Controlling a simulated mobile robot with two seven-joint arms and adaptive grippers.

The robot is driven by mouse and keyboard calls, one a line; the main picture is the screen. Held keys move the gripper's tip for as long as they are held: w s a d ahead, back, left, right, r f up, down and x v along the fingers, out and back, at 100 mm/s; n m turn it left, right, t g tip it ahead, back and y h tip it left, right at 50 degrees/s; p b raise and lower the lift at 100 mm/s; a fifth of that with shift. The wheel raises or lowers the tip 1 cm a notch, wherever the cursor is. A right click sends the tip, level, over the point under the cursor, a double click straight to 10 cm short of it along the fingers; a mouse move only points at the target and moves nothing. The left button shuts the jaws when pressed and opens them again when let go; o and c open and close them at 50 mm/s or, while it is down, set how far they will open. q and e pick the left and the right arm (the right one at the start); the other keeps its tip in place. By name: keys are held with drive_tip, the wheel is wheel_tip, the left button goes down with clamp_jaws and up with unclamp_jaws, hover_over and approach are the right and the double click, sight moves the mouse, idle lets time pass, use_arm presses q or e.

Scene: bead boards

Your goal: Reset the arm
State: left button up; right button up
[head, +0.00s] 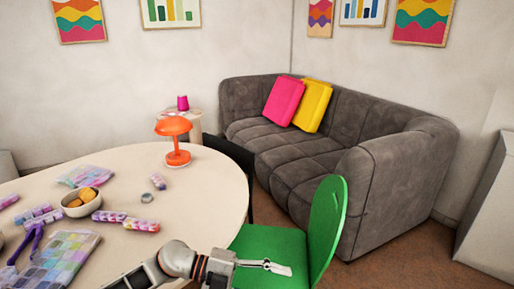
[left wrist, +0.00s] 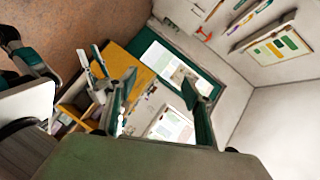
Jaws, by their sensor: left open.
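My left arm (head: 178,258) reaches in low at the bottom of the head view, over the near edge of the round table and the green chair. Its gripper (head: 280,268) points right and appears small and pale against the green seat. In the left wrist view the two dark green fingers of the gripper (left wrist: 158,80) stand apart. I see nothing held between them. Beyond them is a yellow and green piece of furniture with papers. My right gripper is in neither view.
The cream table (head: 214,185) carries a bead board (head: 62,255), a bowl (head: 82,204) of round brown items, bead boxes (head: 125,220) and an orange lamp (head: 174,140). A green chair (head: 328,225) stands at its right. A grey sofa (head: 390,175) is behind.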

use_arm(q)
drive_tip(key=s+a+f+n+t+y+p, duration=0.1)
drive_tip(key=s+a+f+n+t+y, duration=0.2)
drive_tip(key=a+n+t, duration=0.4)
drive_tip(key=a+f+n+t+y, duration=0.3)
drive_tip(key=a+f+n+t, duration=0.15)
drive_tip(key=n, duration=0.55)
drive_tip(key=s+a+f+n+t+y+p, duration=0.1)
drive_tip(key=s+a+f+n+t+y, duration=0.1)
drive_tip(key=a+f+n+t+y, duration=0.45)
drive_tip(key=s+a+f+n+g, duration=0.4)
drive_tip(key=s+a+f+g, duration=0.2)
drive_tip(key=s, duration=0.5)
drive_tip(key=shift+a+f, duration=0.25)
drive_tip(key=shift+f, duration=0.3)
drive_tip(key=shift+n, duration=0.25)
